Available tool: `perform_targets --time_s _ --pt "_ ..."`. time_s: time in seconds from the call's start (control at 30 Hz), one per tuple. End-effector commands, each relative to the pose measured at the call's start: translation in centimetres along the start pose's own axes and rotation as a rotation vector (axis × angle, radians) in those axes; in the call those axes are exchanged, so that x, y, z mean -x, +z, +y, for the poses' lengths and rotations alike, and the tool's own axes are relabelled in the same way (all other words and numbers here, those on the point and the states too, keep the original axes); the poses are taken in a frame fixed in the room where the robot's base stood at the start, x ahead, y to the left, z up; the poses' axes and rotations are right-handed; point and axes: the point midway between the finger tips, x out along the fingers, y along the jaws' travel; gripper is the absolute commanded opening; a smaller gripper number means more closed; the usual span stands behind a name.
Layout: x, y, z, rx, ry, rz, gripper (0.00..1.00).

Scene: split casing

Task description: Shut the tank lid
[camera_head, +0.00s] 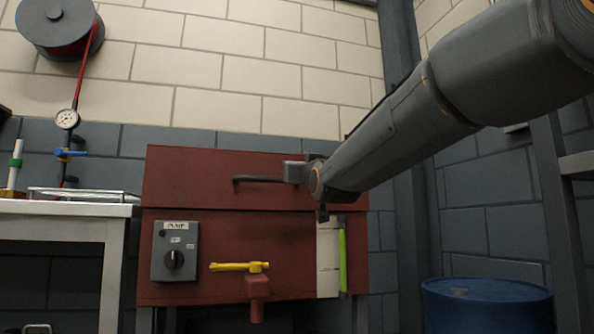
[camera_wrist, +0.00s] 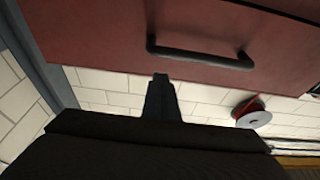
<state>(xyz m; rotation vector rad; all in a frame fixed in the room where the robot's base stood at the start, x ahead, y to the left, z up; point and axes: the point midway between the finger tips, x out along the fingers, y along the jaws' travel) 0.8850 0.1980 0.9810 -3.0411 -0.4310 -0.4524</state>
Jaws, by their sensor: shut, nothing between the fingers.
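The red tank (camera_head: 200,245) stands against the wall in the head view. Its red lid (camera_head: 190,180) is the upper panel, with a dark seam along its lower edge; I cannot tell how far it stands open. A dark bar handle (camera_head: 258,180) is on the lid's front. My gripper (camera_head: 292,172) is at the right end of the handle, partly hidden by my arm; I cannot tell whether it touches. In the wrist view the shut, empty fingers (camera_wrist: 160,80) point towards the red panel (camera_wrist: 110,35), with the handle (camera_wrist: 200,55) just beyond their tips.
The tank's front carries a pump switch box (camera_head: 175,251), a yellow-handled valve (camera_head: 240,267) and a green level strip (camera_head: 343,260). A white table (camera_head: 60,208) stands left. A blue drum (camera_head: 487,305) is at lower right. A hose reel (camera_head: 58,25) hangs at upper left.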

Motion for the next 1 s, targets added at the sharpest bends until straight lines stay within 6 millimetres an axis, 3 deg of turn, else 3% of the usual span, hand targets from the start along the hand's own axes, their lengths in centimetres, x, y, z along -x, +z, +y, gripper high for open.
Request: perform_targets --time_s 0.03,0.07,0.5,0.87,1.0 --pt "0.1 -1.4 0.0 0.0 0.0 0.01 0.0" --pt "0.3 -1.5 0.0 0.0 -0.001 0.011 0.0" --pt "6.7 3.0 -0.2 -0.001 -0.002 0.014 0.0" --pt "8.3 4.2 -0.1 -0.001 -0.001 0.019 0.0" --pt "8.8 5.3 -1.1 -0.01 -0.014 -0.041 0.0"
